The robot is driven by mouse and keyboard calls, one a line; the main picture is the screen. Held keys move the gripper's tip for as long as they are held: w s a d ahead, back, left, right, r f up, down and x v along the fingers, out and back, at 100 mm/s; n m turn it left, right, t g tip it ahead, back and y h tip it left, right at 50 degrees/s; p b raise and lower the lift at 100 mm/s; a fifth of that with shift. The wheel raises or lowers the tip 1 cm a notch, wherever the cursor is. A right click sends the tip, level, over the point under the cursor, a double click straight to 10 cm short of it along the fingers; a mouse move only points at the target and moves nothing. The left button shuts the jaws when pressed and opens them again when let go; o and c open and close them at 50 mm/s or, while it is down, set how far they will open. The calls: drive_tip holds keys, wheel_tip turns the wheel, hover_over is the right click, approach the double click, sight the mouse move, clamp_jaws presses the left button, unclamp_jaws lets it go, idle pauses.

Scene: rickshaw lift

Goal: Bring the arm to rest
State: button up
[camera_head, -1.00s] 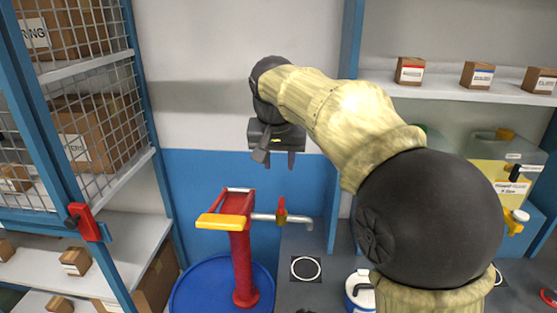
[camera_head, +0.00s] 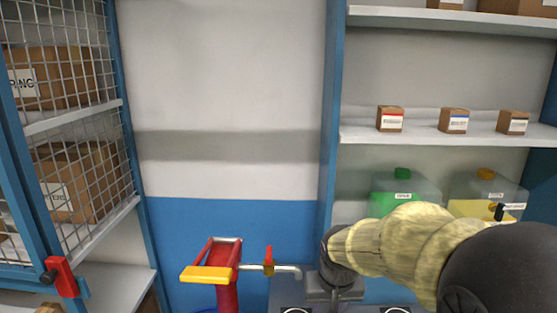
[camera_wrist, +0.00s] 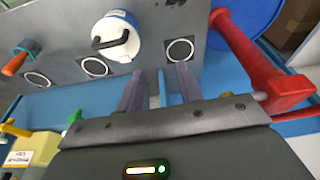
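My gripper (camera_head: 335,300) is low in the head view, right of the red pump and its tap, hanging in front of the blue wall and pillar. My arm, in a pale yellow sleeve with black joints, comes in from the lower right. In the wrist view my gripper (camera_wrist: 160,85) shows two fingers spread apart with nothing held between them. Behind the fingertips lies the grey counter (camera_wrist: 65,55) with white rings.
The red pump (camera_head: 227,295) with a yellow handle and a tap (camera_head: 268,265) stands close left. Green (camera_head: 395,195) and yellow (camera_head: 485,200) containers stand at right. A white canister (camera_wrist: 118,35) sits on the counter. A caged shelf (camera_head: 75,120) is left.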

drive_tip(key=s+d+f, duration=0.4)
drive_tip(key=s+f, duration=0.3)
drive_tip(key=s, duration=0.3)
drive_tip(key=shift+s+d+f+g, duration=0.2)
drive_tip(key=shift+d+g, duration=0.1)
drive_tip(key=shift+d, duration=0.05)
